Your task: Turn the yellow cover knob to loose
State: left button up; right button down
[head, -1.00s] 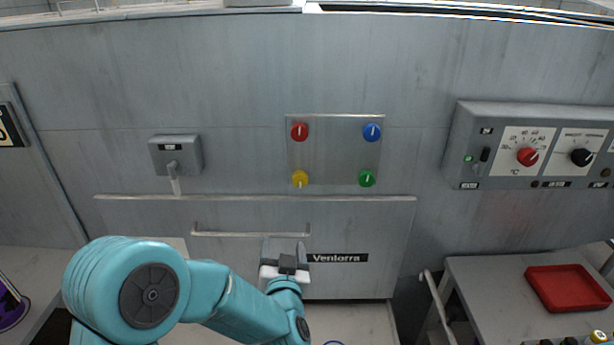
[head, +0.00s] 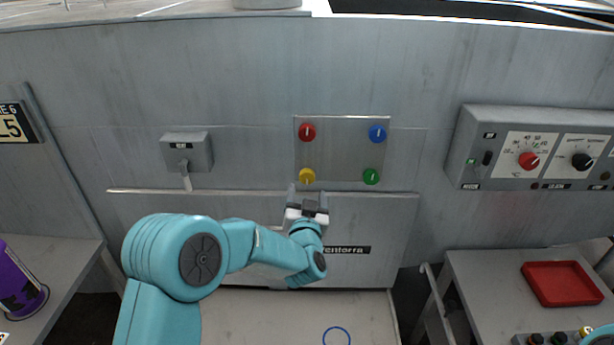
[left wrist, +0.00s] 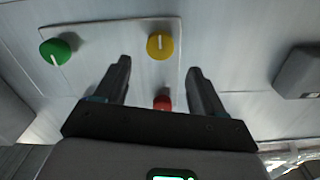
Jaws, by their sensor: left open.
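The yellow knob (head: 307,176) sits at the lower left of a clear cover plate (head: 340,150) on the grey machine wall. A red knob (head: 307,132) is above it, a green knob (head: 371,176) to its right and a blue knob (head: 377,133) at the upper right. My left gripper (head: 307,192) is open and just below the yellow knob in the head view. In the left wrist view the yellow knob (left wrist: 160,46) shows beyond the gap between the two fingers (left wrist: 160,75), apart from them. Its pale pointer line runs roughly up and down. My right gripper is not in view.
A lever box (head: 187,152) is on the wall at the left. A long rail (head: 240,190) crosses below the plate. A control panel (head: 540,150) is on the right, above a table with a red tray (head: 562,284). A purple can (head: 18,282) stands at far left.

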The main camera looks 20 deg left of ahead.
aim_at(307, 180)
pick_arm(q)
jog(key=x, duration=0.2)
jog(key=p+x, duration=0.1)
jog(key=x, duration=0.2)
jog(key=shift+w+f, duration=0.2)
jog(key=shift+w, duration=0.15)
jog(key=shift+s+a+r, duration=0.1)
jog(key=shift+r, duration=0.05)
jog(key=shift+w+f, duration=0.2)
jog(key=shift+w, duration=0.1)
jog(key=c, duration=1.1)
